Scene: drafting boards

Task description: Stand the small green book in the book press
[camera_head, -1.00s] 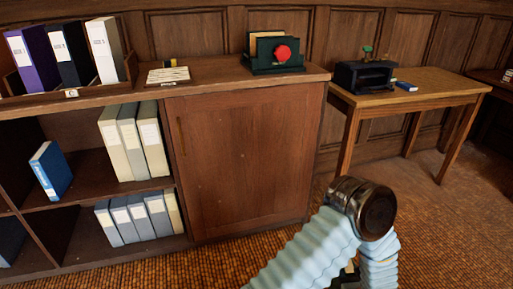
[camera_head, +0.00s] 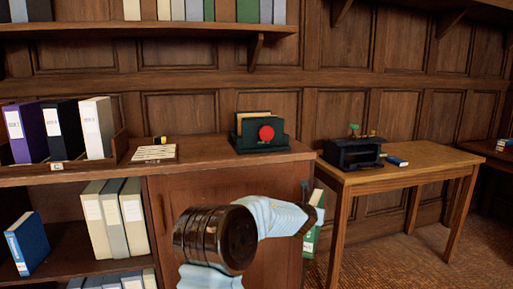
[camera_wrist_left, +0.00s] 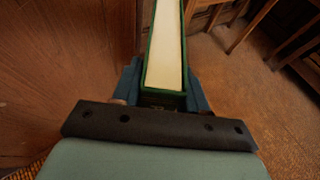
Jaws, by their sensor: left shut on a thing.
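My left gripper (camera_head: 314,205) is shut on the small green book (camera_head: 312,236). In the head view the book hangs upright beside the cabinet's right end, mostly behind the gripper and cabinet edge. In the left wrist view the book (camera_wrist_left: 166,50) sits between the two fingers, its pale page edge facing the camera and green covers on both sides. The black book press (camera_head: 350,153) stands on the wooden side table, to the right of and beyond the gripper, apart from the book. My right gripper is not in view.
A green holder with a red disc (camera_head: 262,132) stands on the cabinet top (camera_head: 205,150). Binders fill the shelves at left. The table's right part is clear.

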